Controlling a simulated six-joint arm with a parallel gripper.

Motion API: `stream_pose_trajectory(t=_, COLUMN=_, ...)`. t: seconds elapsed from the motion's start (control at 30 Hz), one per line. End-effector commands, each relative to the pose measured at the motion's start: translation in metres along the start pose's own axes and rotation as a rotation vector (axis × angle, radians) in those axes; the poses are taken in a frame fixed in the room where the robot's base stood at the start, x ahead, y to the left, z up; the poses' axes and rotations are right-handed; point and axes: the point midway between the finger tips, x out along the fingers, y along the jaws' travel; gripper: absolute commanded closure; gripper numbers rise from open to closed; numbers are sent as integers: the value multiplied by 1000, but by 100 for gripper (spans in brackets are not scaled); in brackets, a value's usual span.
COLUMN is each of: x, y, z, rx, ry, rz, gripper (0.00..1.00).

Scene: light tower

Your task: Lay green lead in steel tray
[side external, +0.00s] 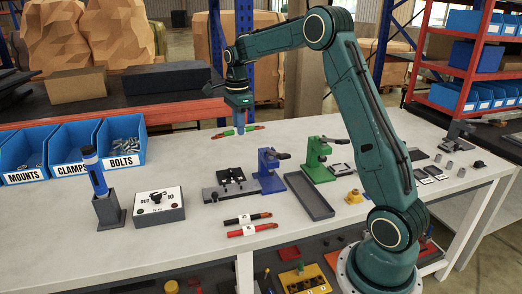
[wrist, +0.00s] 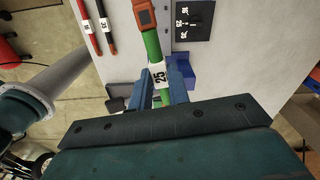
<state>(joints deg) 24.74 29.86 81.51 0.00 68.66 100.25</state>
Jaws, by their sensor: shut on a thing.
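The green lead (side external: 246,129) has a white label and a red end. My gripper (side external: 239,123) is shut on it over the back of the bench. In the wrist view the green lead (wrist: 153,48) passes between the blue fingers of my gripper (wrist: 157,88), with the label "25" at the fingers and the red end pointing away. Its height above the bench is hard to tell. The steel tray (side external: 309,197), long, shallow and grey, lies empty on the bench at the front centre, to the right of and nearer than my gripper.
A black lead (side external: 246,218) and a red lead (side external: 251,230) lie left of the tray. A blue stand (side external: 270,172) and a green stand (side external: 317,160) stand behind it. A black fixture plate (side external: 230,185), a switch box (side external: 158,205) and blue bins (side external: 75,147) are further left.

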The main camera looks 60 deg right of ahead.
Motion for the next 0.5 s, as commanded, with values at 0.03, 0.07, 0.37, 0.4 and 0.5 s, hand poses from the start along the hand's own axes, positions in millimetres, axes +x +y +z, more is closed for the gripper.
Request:
stream_pose_trajectory(t=0.03, x=-1, y=2, z=-8, rx=-32, ry=0, rz=-1, gripper=100)
stream_pose_trajectory(t=0.07, x=0, y=3, z=-12, rx=-55, ry=0, rz=-1, gripper=100)
stream_pose_trajectory(t=0.37, x=1, y=18, z=-52, rx=-308, ry=0, rz=-1, gripper=100)
stream_pose_trajectory(t=0.4, x=1, y=21, z=-58, rx=-342, ry=0, rz=-2, gripper=100)
stream_pose_trajectory(t=0.5, x=2, y=27, z=-71, rx=-427, ry=0, rz=-1, gripper=100)
